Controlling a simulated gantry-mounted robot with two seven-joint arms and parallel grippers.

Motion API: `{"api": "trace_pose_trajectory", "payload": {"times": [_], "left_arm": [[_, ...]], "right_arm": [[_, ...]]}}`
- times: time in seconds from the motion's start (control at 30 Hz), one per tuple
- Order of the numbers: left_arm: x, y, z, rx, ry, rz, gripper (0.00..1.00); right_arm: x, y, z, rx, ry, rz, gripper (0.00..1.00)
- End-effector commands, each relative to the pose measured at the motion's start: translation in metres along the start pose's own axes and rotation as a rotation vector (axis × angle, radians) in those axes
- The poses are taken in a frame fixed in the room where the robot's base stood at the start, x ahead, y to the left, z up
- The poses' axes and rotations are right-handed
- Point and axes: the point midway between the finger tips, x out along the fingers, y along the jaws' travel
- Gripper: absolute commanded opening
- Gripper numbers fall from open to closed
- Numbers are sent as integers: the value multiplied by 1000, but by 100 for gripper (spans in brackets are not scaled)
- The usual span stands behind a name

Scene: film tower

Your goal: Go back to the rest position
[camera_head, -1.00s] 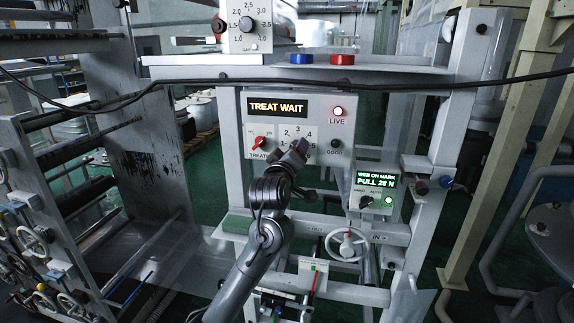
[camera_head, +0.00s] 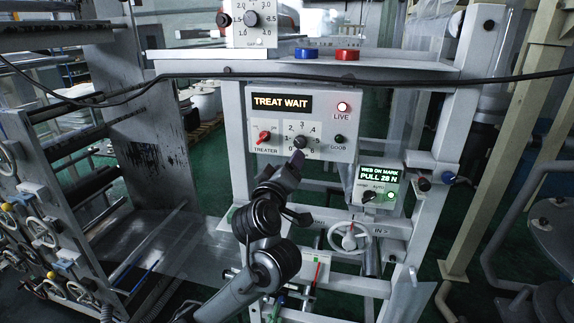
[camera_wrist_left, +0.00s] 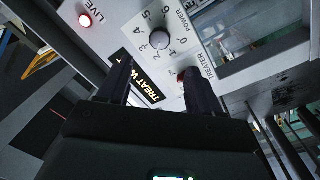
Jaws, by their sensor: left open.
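My left arm rises from the bottom of the head view. Its dark gripper (camera_head: 295,165) is in front of the lower part of the grey treater panel (camera_head: 275,135). In the left wrist view the two fingers (camera_wrist_left: 157,85) stand apart with nothing between them. The panel face shows past them, turned sideways, with its grey power knob (camera_wrist_left: 159,39) clear of the fingers. The red treater switch (camera_head: 264,137) is at the panel's left and is partly hidden by a finger in the wrist view. My right gripper is not in view.
The panel's display (camera_head: 281,103) reads TREAT WAIT and the red LIVE lamp (camera_head: 343,107) is lit. A small box (camera_head: 377,185) reads WEB ON MARK, PULL 28 N. A handwheel (camera_head: 348,237) is below. Blue (camera_head: 307,53) and red (camera_head: 347,54) buttons and a cable sit above.

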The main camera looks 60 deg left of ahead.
Motion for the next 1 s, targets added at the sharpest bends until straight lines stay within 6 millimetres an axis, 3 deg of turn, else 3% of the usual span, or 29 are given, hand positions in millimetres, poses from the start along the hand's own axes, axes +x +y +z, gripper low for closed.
{"api": "trace_pose_trajectory", "payload": {"times": [0.4,0.57,0.67,0.77,0.87,1.0], "left_arm": [[0,-1,1,1,-1,-2,65],[0,-11,14,30,-32,-27,65],[-4,-31,40,69,-94,-71,65],[-18,-61,81,128,-196,-128,65],[-47,-91,133,242,-352,-162,65],[-114,-127,207,449,-644,-157,65]], "right_arm": [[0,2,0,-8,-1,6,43],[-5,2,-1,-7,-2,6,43],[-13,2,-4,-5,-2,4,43],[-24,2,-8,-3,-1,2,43],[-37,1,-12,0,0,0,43],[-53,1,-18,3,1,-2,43]]}}
